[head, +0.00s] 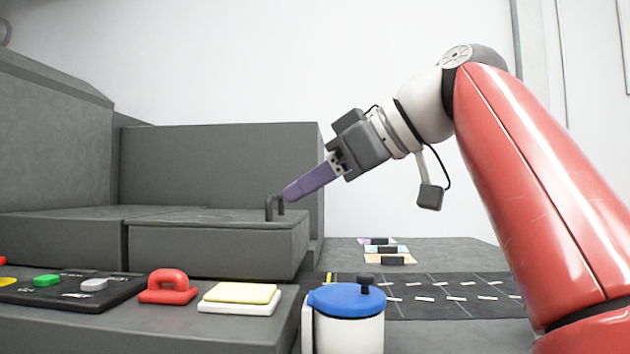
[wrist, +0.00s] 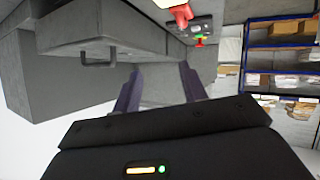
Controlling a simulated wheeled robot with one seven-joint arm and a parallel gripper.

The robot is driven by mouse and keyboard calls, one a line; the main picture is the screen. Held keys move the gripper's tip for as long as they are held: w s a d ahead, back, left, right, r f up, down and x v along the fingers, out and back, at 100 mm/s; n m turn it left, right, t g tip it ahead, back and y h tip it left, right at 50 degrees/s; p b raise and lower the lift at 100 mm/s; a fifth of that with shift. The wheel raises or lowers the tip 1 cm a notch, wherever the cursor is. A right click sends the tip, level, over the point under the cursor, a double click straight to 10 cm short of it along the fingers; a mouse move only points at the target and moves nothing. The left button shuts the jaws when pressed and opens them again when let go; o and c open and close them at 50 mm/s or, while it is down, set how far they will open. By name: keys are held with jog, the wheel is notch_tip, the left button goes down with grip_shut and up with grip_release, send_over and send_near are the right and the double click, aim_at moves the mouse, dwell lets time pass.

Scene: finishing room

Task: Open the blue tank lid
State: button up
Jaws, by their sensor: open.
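The tank is a white cylinder (head: 349,335) with a blue lid (head: 340,300) at the front centre in the head view. The lid lies flat on the tank and has a small black knob (head: 365,283) on top. My gripper (head: 290,192) is well above the lid and to its left in the picture, with its purple fingers pointing down-left near a dark handle (head: 275,206) on a grey box. In the wrist view my gripper (wrist: 160,84) has its two fingers apart with nothing between them. I cannot make out the blue lid in the wrist view.
A grey bench holds a red handle-shaped piece (head: 168,288), a yellow-and-white pad (head: 240,296) and a dark control panel (head: 75,290) left of the tank. Large grey box units (head: 220,165) stand behind. A blue shelf rack (wrist: 270,42) shows in the wrist view.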

jog(key=s+d+r, duration=0.2)
jog(key=s+d, duration=0.6)
jog(key=d, duration=0.6)
jog(key=shift+r, duration=0.2)
dwell(0.3)
jog(key=shift+s+d, duration=0.1)
dwell(0.5)
